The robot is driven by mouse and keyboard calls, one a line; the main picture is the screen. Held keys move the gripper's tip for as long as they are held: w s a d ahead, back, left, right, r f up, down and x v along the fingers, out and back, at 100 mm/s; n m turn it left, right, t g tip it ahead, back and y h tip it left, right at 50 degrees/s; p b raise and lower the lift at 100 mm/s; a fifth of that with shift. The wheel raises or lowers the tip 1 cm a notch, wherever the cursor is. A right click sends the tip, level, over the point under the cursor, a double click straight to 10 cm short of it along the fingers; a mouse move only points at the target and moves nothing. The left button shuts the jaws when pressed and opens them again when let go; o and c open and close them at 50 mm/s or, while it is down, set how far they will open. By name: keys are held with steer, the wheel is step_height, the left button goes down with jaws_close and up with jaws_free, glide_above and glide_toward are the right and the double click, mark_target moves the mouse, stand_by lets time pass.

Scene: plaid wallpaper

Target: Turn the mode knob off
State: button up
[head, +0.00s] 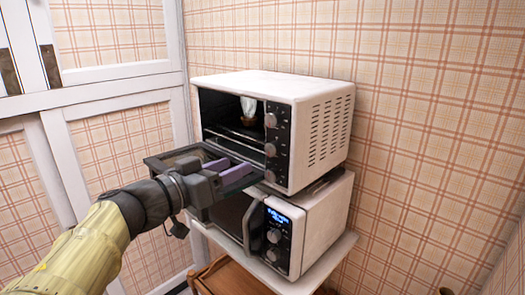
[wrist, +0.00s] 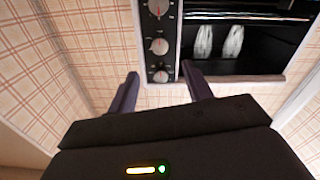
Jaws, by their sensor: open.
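A white toaster oven (head: 315,130) has three round knobs in a column on its dark front panel: a top knob (head: 270,120), a middle knob (head: 269,150) and a bottom knob (head: 269,176). I cannot read which one is the mode knob. My gripper (head: 236,170) is open and empty in front of the oven, left of the knobs. The wrist view looks upside down compared with the head view. There my gripper (wrist: 160,70) has its fingers apart, with the panel's end knob (wrist: 161,76) appearing between them. Contact is not visible.
The oven door (head: 160,161) is lowered open, partly hidden by my gripper. Pale items (wrist: 218,41) lie inside the oven. A white microwave (head: 320,220) stands beneath it on a white-topped stand (head: 338,258). Plaid walls lie behind, and a white-framed cabinet (head: 125,92) stands left.

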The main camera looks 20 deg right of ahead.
mark_target(269, 151)
steer(key=p+x, duration=0.1)
steer(key=x, duration=0.7)
steer(key=shift+w+d, duration=0.15)
steer(key=shift+d, duration=0.15)
steer(key=shift+w+d, duration=0.35)
steer(key=shift+d, duration=0.1)
steer(key=shift+s, duration=0.25)
steer(key=shift+w, duration=0.15)
steer(key=c, duration=0.5)
steer(key=shift+d, duration=0.1)
steer(key=c, duration=0.5)
